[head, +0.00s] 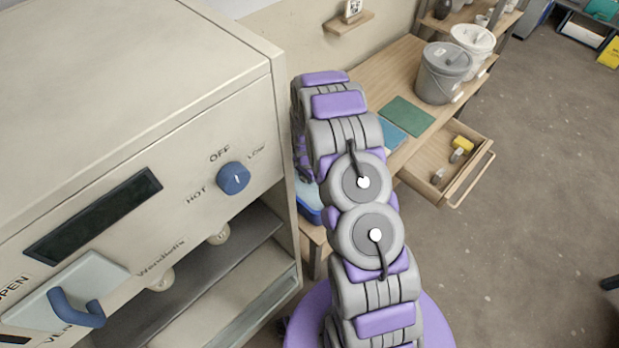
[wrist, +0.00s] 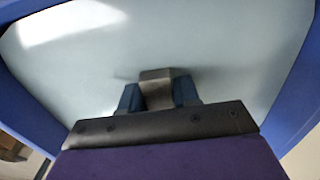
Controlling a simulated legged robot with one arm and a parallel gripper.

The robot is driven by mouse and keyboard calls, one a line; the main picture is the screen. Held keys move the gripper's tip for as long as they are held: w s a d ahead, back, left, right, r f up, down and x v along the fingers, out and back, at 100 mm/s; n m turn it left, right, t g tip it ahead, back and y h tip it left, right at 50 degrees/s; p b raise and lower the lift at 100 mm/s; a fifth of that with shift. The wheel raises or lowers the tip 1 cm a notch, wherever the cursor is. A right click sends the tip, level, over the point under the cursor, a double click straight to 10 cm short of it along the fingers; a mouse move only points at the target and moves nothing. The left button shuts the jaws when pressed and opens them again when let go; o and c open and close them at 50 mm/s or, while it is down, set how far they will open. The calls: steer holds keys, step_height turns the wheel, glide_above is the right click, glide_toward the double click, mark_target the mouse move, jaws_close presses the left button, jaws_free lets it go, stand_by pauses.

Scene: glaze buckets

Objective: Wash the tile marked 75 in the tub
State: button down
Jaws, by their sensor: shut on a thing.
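In the wrist view, my gripper (wrist: 157,93) is shut on a small grey-brown tile (wrist: 156,82). No number can be read on it from here. The tile is over or in the pale water of the blue tub (wrist: 296,95), whose walls frame both sides of the view. I cannot tell how deep it dips. In the head view, the tub (head: 308,208) shows only as a blue edge between the kiln-like cabinet and my arm. My arm hides the rest of it, and my gripper and the tile are hidden there.
The large cream cabinet (head: 130,110) with a blue knob (head: 233,178) stands close on the left. The wooden bench (head: 390,75) holds a green mat (head: 408,116), a grey bucket (head: 443,75) and a white bucket (head: 473,45). An open drawer (head: 475,170) juts out. Floor at right is clear.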

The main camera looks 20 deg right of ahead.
steer(key=shift+d, duration=1.2)
steer(key=shift+a, duration=1.25)
steer(key=shift+d+p, duration=0.4)
steer(key=shift+d, duration=0.8)
steer(key=shift+a, duration=0.1)
steer(key=shift+a, duration=1.15)
